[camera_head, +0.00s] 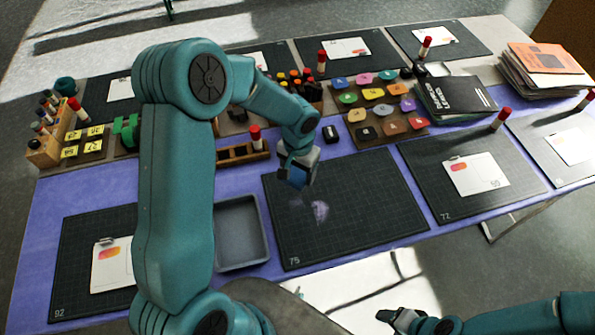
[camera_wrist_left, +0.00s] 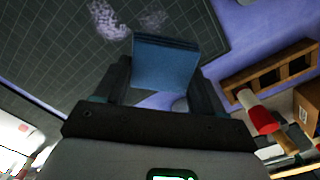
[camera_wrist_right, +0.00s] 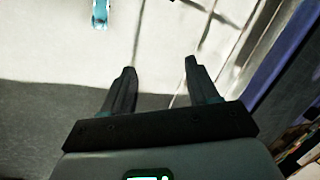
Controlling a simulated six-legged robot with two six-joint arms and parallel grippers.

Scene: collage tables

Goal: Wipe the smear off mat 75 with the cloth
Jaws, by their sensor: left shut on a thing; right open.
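Mat 75 (camera_head: 368,215) is a dark gridded mat in the middle of the table; it also shows in the left wrist view (camera_wrist_left: 50,60). A pale purple smear (camera_head: 320,210) lies on its left part, with a fainter patch beside it. In the left wrist view the smear (camera_wrist_left: 108,20) is at the top. My left gripper (camera_head: 300,176) is shut on the blue cloth (camera_wrist_left: 165,62), a folded block between its fingers, over the mat's upper left part. I cannot tell whether the cloth touches the mat. My right gripper (camera_wrist_right: 160,85) is open and empty, off the table's front edge.
A grey tray (camera_head: 266,232) stands just left of mat 75. A wooden rack (camera_head: 232,154) and a red-capped marker (camera_head: 256,138) are behind it. Mat 72 (camera_head: 425,165) lies to the right, mat 92 (camera_head: 75,240) to the left.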

